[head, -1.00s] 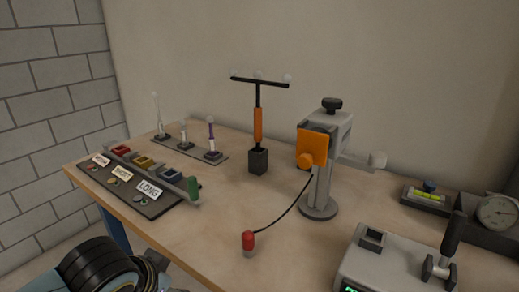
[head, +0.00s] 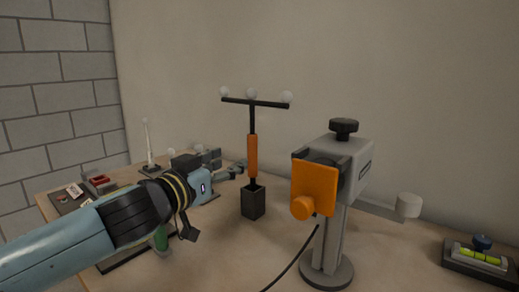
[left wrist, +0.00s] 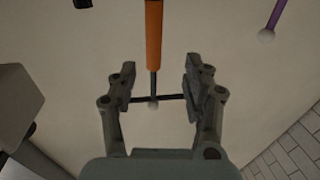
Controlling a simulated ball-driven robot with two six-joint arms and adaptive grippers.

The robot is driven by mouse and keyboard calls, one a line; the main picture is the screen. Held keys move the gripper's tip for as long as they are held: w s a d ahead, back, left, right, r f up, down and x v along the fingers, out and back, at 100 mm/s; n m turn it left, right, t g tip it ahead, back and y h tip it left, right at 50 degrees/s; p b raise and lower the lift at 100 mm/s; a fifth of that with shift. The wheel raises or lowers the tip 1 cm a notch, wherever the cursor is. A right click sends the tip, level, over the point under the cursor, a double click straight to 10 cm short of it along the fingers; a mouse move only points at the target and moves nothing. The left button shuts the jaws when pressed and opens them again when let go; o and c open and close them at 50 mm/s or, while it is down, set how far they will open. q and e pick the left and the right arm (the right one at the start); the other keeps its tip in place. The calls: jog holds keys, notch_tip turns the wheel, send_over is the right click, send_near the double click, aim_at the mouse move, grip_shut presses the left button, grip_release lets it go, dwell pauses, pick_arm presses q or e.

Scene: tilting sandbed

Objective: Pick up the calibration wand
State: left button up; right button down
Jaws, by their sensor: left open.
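The calibration wand has an orange handle (head: 252,156), a black stem and a black crossbar (head: 255,102) with three pale balls. It stands upright in a dark square holder (head: 253,203). My left gripper (head: 231,162) is open and empty, just left of the handle in the head view, with its fingers towards the wand. In the left wrist view the fingers of my left gripper (left wrist: 160,76) are spread, and the wand's handle (left wrist: 153,35) and crossbar show between and beyond them. I cannot tell the remaining gap. My right gripper is not in view.
A grey stand (head: 340,195) with an orange clamp plate (head: 314,186) and a dark cable is right of the wand. A green and yellow level (head: 480,257) lies far right. Pale-tipped rods (head: 149,145) stand behind my left arm. A plain wall rises behind.

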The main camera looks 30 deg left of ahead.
aim_at(250, 151)
pick_arm(q)
jog(key=w+p, duration=0.1)
jog(key=w, duration=0.8)
jog(key=shift+w+d+r+p, duration=0.1)
jog(key=shift+w+r+p, duration=0.1)
jog(key=shift+p, duration=0.2)
jog(key=c, duration=1)
grip_shut()
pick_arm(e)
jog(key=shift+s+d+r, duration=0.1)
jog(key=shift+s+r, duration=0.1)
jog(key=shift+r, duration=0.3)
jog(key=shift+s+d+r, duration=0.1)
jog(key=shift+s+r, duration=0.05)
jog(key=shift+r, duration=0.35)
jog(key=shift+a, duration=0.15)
